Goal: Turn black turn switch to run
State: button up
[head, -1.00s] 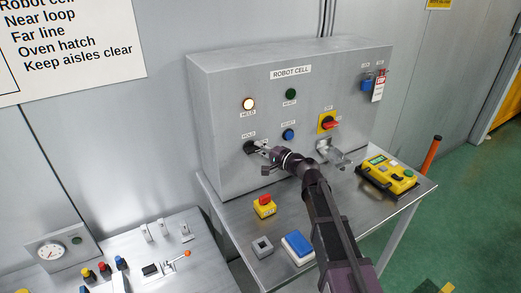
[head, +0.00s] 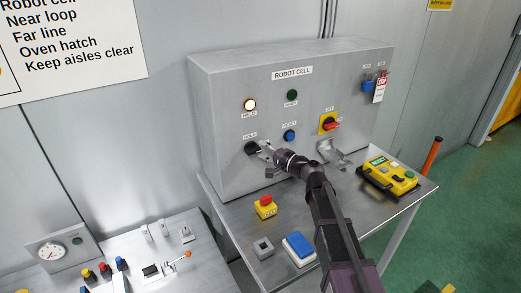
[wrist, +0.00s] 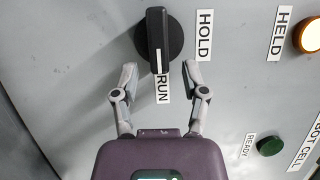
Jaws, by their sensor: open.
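The black turn switch (head: 251,148) is on the left of the grey ROBOT CELL panel. In the wrist view, its bar handle (wrist: 156,36) stands upright in the picture, with its white mark at the lower end towards the RUN label (wrist: 163,88). The HOLD label (wrist: 204,36) is to its right in that view. My gripper (head: 264,150) is in front of the switch. In the wrist view, my gripper (wrist: 159,70) is open, with one finger on each side of the handle's lower end and a visible gap on both sides. It holds nothing.
The HELD lamp (head: 250,104) is lit; the green READY lamp (head: 292,95) looks dark. A blue button (head: 289,135) and a red-yellow rotary switch (head: 330,124) are to the right. A yellow emergency stop (head: 265,207) and a yellow pendant (head: 391,177) are on the table.

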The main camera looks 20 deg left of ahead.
jog(key=v, duration=1)
jog(key=shift+d, duration=0.25)
jog(key=shift+s, duration=0.1)
jog(key=s+d+f+n+g+h, duration=0.1)
jog(key=s+d+f+h, duration=0.1)
jog(key=d+f+h, duration=0.1)
jog(key=s+d+f+n+h, duration=0.1)
jog(key=d+f+h, duration=0.2)
jog(key=d+f, duration=0.3)
jog(key=s+d+f+n+g+h, duration=0.1)
jog(key=s+d+f+h, duration=0.1)
jog(key=d, duration=0.5)
jog(key=shift+s+d+f+n+g+h, duration=0.15)
jog(key=shift+s+d+f+h, duration=0.1)
jog(key=shift+f, duration=0.45)
jog(key=shift+s+d+f+n+g+h, duration=0.15)
jog(key=shift+f+h, duration=0.1)
jog(key=shift+f, duration=0.4)
jog(key=s+d+f+g+h, duration=0.1)
jog(key=s+d+f+h, duration=0.1)
jog(key=d, duration=0.8)
jog(key=s+d+f+g+h, duration=0.1)
jog(key=s+d+f+h, duration=0.2)
jog(key=d, duration=0.7)
jog(key=s+h, duration=0.2)
jog(key=h, duration=0.1)
jog(key=shift+s, duration=0.15)
